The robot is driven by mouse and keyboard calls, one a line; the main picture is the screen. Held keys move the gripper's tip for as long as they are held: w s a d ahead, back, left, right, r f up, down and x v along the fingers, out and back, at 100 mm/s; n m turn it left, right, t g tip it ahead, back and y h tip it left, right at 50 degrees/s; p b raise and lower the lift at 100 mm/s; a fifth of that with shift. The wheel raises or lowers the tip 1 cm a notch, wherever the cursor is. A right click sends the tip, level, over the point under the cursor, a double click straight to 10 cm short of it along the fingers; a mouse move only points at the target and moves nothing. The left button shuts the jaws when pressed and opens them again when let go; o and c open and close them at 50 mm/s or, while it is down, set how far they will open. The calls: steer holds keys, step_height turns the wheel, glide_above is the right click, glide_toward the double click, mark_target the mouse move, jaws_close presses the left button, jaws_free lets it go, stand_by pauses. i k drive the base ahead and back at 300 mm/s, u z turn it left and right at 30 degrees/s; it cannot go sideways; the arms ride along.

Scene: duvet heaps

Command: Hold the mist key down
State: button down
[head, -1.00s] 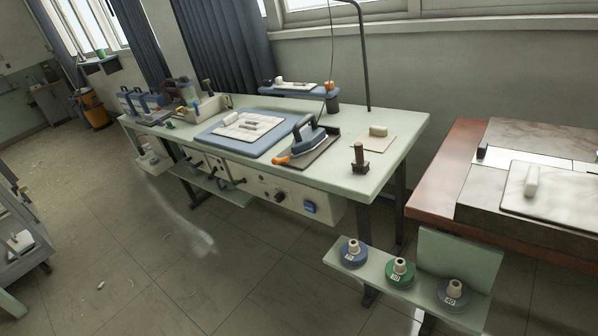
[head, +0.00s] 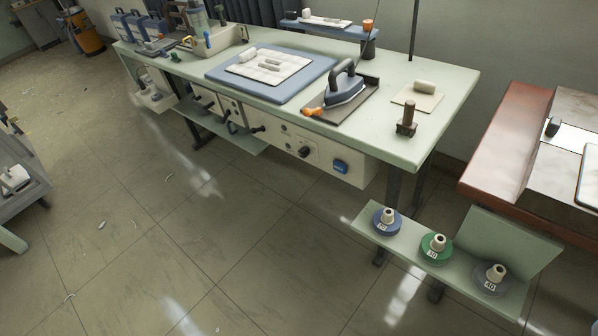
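A pale green workbench (head: 300,128) stands across the middle of the head view. A white control panel (head: 325,160) hangs under its front edge. A blue square key (head: 341,166) sits near the panel's right end, with a dark round knob (head: 303,151) to its left. No lettering is readable, so I cannot tell for sure that the blue key is the mist key. A blue-grey iron (head: 345,88) with an orange-tipped part rests on a dark plate above the panel. My gripper is not in view.
A low shelf (head: 405,243) with three weights or spools, blue, green and grey, stands at the lower right. A reddish-brown table (head: 490,150) is at the right. A grey cart (head: 22,190) is at the left edge. The tiled floor (head: 190,240) before the bench is mostly clear.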

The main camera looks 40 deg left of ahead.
mark_target(341, 167)
steer(key=u, duration=0.1)
steer(key=i, duration=1)
steer(key=z, duration=0.05)
